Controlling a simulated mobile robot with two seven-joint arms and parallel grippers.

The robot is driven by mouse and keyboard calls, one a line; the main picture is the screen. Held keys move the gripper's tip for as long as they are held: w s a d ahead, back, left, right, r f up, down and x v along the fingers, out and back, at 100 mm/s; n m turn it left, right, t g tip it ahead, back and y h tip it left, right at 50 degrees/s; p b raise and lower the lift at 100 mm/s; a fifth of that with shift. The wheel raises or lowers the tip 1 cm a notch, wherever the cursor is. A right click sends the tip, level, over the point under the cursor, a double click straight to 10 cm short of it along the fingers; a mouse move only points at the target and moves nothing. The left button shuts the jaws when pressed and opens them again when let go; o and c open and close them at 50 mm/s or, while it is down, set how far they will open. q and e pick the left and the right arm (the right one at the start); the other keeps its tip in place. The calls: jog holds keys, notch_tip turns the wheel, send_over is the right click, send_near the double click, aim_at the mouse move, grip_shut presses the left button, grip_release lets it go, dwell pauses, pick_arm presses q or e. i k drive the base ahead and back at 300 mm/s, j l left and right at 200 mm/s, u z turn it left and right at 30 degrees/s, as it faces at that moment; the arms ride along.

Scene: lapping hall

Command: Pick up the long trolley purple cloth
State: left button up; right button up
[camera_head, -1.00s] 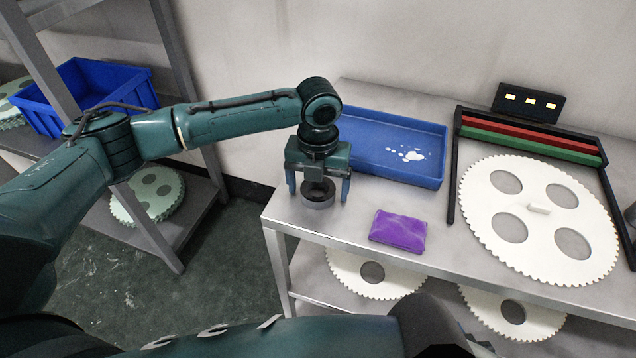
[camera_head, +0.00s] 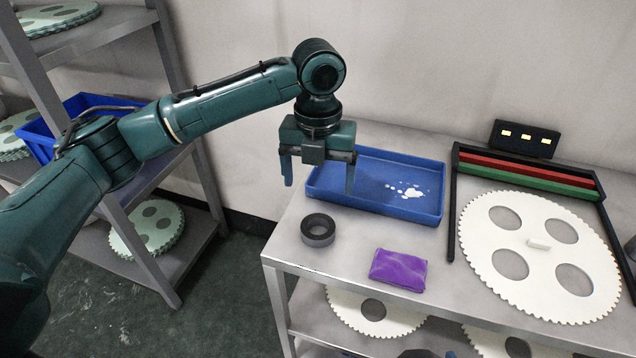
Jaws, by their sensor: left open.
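The purple cloth (camera_head: 398,270) lies folded flat near the front edge of the steel trolley top (camera_head: 350,246). My left gripper (camera_head: 318,186) points down above the trolley's left part, with its two fingers apart and nothing between them. It is up and to the left of the cloth, apart from it. A dark grey ring (camera_head: 318,230) lies on the trolley below the gripper, left of the cloth.
A blue tray (camera_head: 428,214) with white splashes stands behind the cloth. A black frame with red and green bars (camera_head: 530,162) and a large white toothed disc (camera_head: 483,250) fill the right side. A shelf rack with a blue bin (camera_head: 38,140) stands at left.

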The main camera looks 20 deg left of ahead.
aim_at(409, 272)
jog(key=k, duration=1)
